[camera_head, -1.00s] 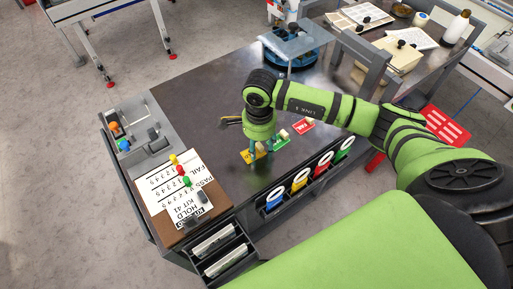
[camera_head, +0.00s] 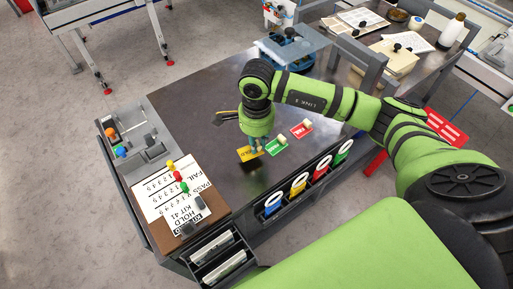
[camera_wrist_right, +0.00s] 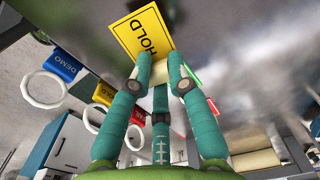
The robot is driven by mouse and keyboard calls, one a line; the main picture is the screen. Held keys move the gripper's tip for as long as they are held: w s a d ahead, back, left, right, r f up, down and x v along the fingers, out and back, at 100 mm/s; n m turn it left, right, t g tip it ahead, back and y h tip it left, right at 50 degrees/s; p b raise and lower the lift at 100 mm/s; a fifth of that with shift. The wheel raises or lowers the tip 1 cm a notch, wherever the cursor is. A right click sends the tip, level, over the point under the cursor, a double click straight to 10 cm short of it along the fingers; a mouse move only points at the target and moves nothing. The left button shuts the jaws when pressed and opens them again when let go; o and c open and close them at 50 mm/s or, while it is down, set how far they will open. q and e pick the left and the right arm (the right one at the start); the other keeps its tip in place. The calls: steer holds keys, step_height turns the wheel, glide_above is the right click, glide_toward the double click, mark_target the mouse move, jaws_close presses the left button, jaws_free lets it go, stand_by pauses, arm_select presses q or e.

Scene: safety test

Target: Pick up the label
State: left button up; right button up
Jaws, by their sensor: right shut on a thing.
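My right gripper (camera_head: 256,147) is shut on the yellow HOLD label (camera_head: 248,154). It holds the label by a small pale block, tilted and a little above the dark table top (camera_head: 205,135), with a shadow below. In the right wrist view the gripper's teal fingers (camera_wrist_right: 154,77) close around the pale block, and the yellow label (camera_wrist_right: 142,36) shows its word HOLD. A green label (camera_head: 277,147) and a red label (camera_head: 302,129), each with a pale block, lie on the table to the right. My left gripper is not in view.
Blue (camera_head: 273,203), yellow (camera_head: 298,185), red (camera_head: 320,168) and green (camera_head: 343,152) tags with white rings line the table's front side. A printed board (camera_head: 163,199) with coloured pegs and a grey tray (camera_head: 137,130) are at left.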

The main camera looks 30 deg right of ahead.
steer(key=w+d+r+b, duration=0.2)
steer(key=d+r, duration=0.5)
steer(key=d, duration=0.4)
steer(key=shift+d+r+b, duration=0.25)
steer(key=shift+b, duration=0.05)
steer(key=shift+o, duration=0.3)
